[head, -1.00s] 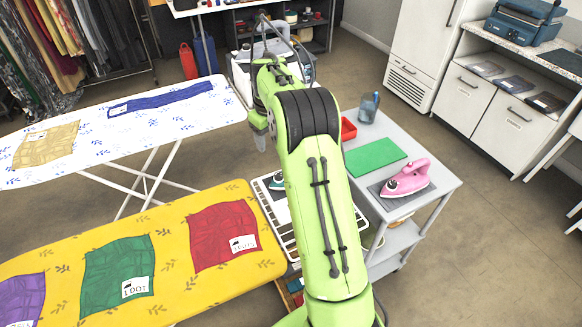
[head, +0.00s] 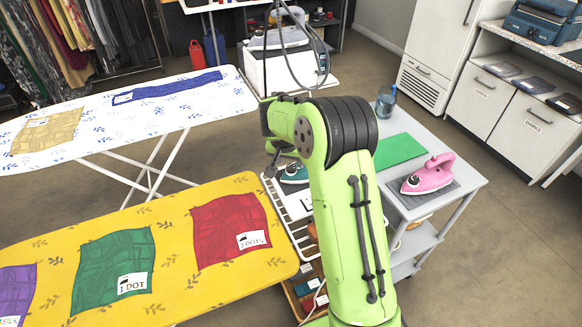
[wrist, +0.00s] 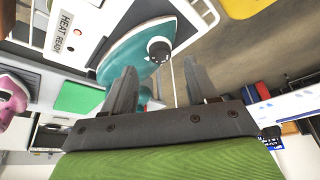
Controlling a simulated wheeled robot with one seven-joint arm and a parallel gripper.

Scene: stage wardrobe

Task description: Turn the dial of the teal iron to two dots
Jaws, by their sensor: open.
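The teal iron (head: 293,174) sits on the white rack at the end of the yellow ironing board, partly hidden behind my arm in the head view. In the wrist view the teal iron (wrist: 135,52) shows larger, with its dark round dial (wrist: 159,49) near the upper middle. Small pale marks show on the dial, but its setting is too small to read. My gripper (wrist: 160,67) is open and empty, its two fingers apart, with the dial in view between and beyond their tips. No contact shows. In the head view the gripper is mostly hidden by my arm.
A "HEAT READY" label (wrist: 66,32) is beside the iron. A pink iron (head: 428,175) and a green mat (head: 399,150) lie on the grey cart at right. The yellow board (head: 180,292) holds red, green and purple cloths. A white board (head: 150,118) is behind.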

